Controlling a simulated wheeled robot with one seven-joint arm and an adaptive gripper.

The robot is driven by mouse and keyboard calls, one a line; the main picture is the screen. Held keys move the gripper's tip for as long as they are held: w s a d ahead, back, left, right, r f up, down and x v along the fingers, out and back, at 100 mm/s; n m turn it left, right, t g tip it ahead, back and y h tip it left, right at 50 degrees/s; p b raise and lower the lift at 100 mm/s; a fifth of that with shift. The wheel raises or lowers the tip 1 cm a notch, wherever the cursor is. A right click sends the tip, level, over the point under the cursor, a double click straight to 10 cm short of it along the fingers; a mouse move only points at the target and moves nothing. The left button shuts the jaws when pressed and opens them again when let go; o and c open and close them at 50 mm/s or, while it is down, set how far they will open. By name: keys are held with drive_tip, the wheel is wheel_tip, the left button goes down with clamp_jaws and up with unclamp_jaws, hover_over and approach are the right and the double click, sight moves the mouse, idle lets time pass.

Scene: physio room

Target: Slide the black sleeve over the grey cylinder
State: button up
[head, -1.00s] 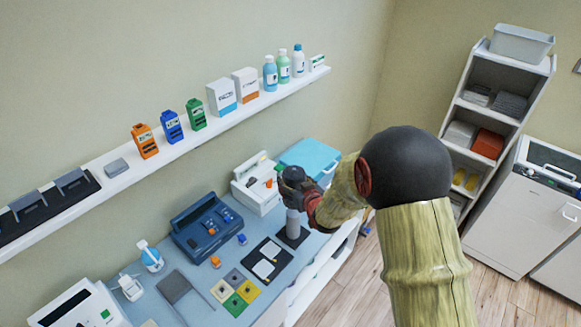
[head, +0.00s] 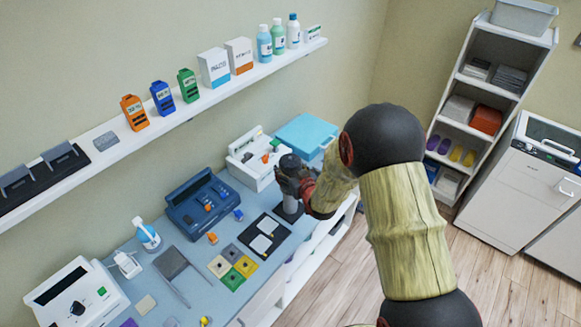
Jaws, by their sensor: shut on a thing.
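The black sleeve (head: 291,162) is upright in my gripper (head: 289,182), which is shut on it. The grey cylinder (head: 291,205) stands upright on a dark base (head: 281,215) near the front edge of the blue-grey counter. The sleeve is in line above the cylinder, and only a short grey length shows below my gripper. The fingers hide the sleeve's lower end, so I cannot tell how far it is around the cylinder.
A dark blue device (head: 205,205) is left of the cylinder, and a white device (head: 252,158) and light blue box (head: 306,135) stand behind. A black mat with white cards (head: 264,237) lies at the front left. A wall shelf (head: 190,105) runs above.

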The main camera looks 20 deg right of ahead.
wheel_tip(320, 180, down, 3)
drive_tip(key=shift+f+b, duration=0.15)
drive_tip(key=shift+b, duration=0.5)
wheel_tip(320, 180, down, 6)
drive_tip(key=b, duration=0.5)
drive_tip(key=shift+b, duration=0.3)
wheel_tip(320, 180, down, 3)
drive_tip(key=b, duration=0.3)
drive_tip(key=shift+b, duration=0.55)
idle(0.9)
drive_tip(key=shift+f+b, duration=0.35)
drive_tip(key=shift+b, duration=0.15)
idle(0.3)
idle(0.4)
drive_tip(key=o, duration=1.5)
drive_tip(key=shift+c, duration=0.2)
drive_tip(key=shift+s, duration=0.15)
